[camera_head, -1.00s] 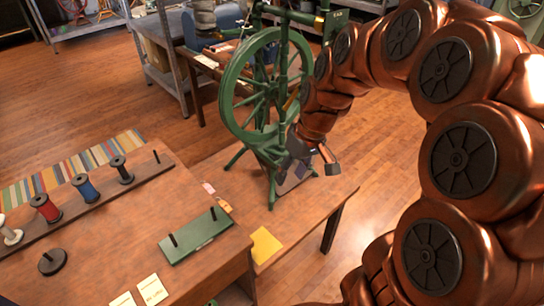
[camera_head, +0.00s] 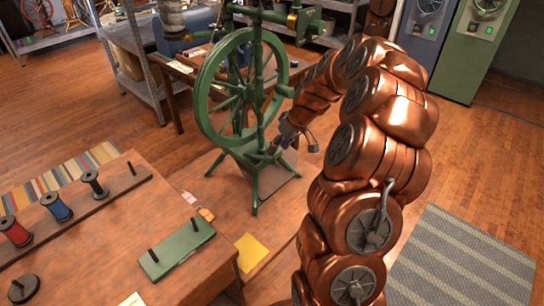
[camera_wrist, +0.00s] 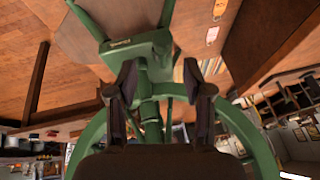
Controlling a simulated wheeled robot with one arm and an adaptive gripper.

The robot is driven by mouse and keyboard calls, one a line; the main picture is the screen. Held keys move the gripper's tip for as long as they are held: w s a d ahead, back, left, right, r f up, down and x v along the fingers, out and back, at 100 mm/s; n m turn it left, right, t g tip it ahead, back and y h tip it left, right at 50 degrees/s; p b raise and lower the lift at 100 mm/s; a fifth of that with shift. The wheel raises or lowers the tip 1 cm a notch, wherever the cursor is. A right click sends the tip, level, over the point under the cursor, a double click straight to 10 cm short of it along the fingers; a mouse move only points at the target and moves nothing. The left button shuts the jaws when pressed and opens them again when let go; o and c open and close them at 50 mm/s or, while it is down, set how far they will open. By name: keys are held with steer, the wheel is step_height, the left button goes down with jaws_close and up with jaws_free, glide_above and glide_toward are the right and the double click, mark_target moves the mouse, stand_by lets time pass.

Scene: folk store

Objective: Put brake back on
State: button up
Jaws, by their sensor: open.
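A green spinning wheel (camera_head: 240,86) stands on a low wooden table behind the workbench. My gripper (camera_head: 296,138) is beside the right of its base and post, partly hidden by my own wrist. In the wrist view, turned upside down, my gripper (camera_wrist: 158,85) has its two dark fingers apart. The green post and base of the spinning wheel (camera_wrist: 139,48) show between and beyond the fingers; I cannot tell whether they touch. Nothing is seen held. I cannot make out which part is the brake.
The workbench (camera_head: 110,240) holds a green board with two pegs (camera_head: 178,248), a spool rack (camera_head: 85,205) and a dark round peg base (camera_head: 22,290). A yellow card (camera_head: 251,252) lies on the low table. A striped grey rug (camera_head: 465,262) covers floor at right.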

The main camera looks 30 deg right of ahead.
mark_target(270, 158)
steer(key=x, duration=0.2)
steer(key=p+x, duration=0.1)
steer(key=x, duration=0.2)
steer(key=shift+w+a+f, duration=0.1)
steer(key=shift+a+f, duration=0.1)
steer(key=shift+a, duration=0.1)
steer(key=shift+w+a+f, duration=0.1)
steer(key=shift+w+f, duration=0.15)
steer(key=shift+f, duration=0.4)
jaws_close()
